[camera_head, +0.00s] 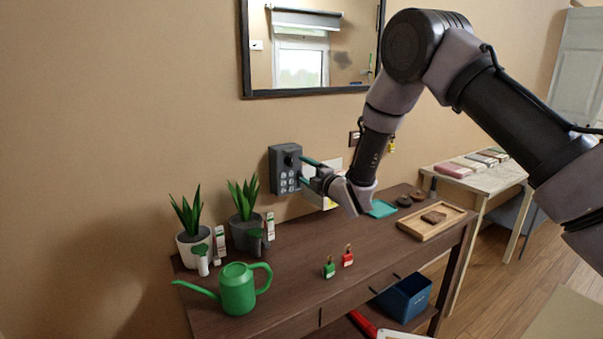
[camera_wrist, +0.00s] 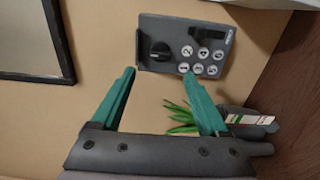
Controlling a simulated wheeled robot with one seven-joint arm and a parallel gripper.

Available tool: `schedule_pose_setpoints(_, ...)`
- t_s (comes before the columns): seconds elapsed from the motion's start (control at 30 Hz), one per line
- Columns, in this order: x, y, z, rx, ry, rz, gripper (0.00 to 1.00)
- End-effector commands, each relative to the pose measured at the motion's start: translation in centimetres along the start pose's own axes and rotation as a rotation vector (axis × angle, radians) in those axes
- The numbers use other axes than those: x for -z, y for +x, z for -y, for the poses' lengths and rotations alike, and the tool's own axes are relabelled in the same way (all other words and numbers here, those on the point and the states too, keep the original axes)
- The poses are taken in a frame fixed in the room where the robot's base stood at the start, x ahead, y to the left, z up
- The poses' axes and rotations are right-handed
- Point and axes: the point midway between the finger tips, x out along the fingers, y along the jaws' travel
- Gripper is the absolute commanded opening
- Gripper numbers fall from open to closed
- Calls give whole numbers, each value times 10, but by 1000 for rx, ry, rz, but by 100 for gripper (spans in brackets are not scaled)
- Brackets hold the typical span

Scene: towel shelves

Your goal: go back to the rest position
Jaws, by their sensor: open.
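My gripper (camera_head: 308,172) is open and empty, with its teal fingers reaching left toward a grey keypad lock box (camera_head: 286,168) on the wall. The wrist view shows the two teal fingers (camera_wrist: 160,95) spread apart, with the lock box (camera_wrist: 184,45) beyond their tips. The box has a black knob and several round white buttons. In the wrist view one fingertip overlaps the lower edge of the box; I cannot tell whether it touches. My arm (camera_head: 440,70) extends from the right of the head view, above the table.
The dark wooden table (camera_head: 290,290) holds two potted plants, a green watering can (camera_head: 238,290), a green padlock (camera_head: 329,268), a red padlock (camera_head: 348,257) and a wooden tray (camera_head: 420,231). A framed mirror (camera_head: 247,60) hangs above. A lighter table (camera_head: 480,178) stands right, and a blue bin (camera_head: 405,298) sits below.

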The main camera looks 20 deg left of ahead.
Motion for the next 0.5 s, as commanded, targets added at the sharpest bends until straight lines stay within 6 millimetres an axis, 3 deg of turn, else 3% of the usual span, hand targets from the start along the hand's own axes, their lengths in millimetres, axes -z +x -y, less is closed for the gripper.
schedule_pose_setpoints(0.13, -4, -1, -4, 2, 9, 8, 78)
schedule_pose_setpoints(0.23, -26, -5, -23, 17, 64, 49, 78)
schedule_pose_setpoints(0.37, -81, -24, -71, 60, 231, 164, 78)
schedule_pose_setpoints(0.5, -145, -71, -127, 109, 478, 321, 78)
